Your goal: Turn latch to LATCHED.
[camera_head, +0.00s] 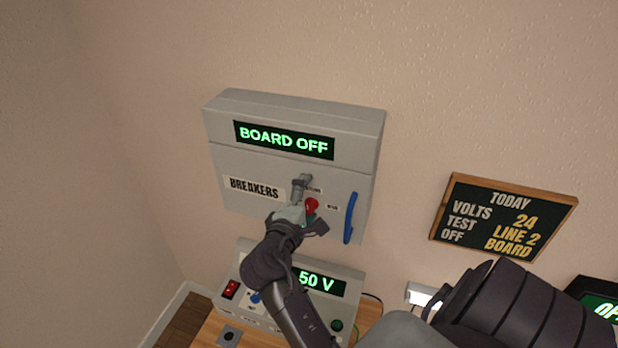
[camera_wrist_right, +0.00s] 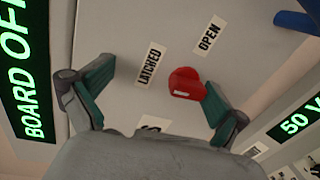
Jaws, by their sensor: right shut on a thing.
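The latch is a small red knob (camera_head: 311,205) on the front of the grey breaker box (camera_head: 350,125). In the right wrist view the red knob (camera_wrist_right: 187,83) has a small white mark. The LATCHED label (camera_wrist_right: 150,64) is above the knob on the box, and the OPEN label (camera_wrist_right: 209,34) is to its right. I cannot tell exactly which way the knob points. My right gripper (camera_head: 306,207) is at the knob, shut on it, with the knob between its fingers and against one of them in the wrist view. My left gripper is not in view.
A blue handle (camera_head: 351,217) stands on the box's right side. The box display (camera_head: 284,140) reads BOARD OFF. Below is a grey unit showing 50 V (camera_head: 316,281) with a red switch (camera_head: 230,289). A notice board (camera_head: 504,216) hangs at right.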

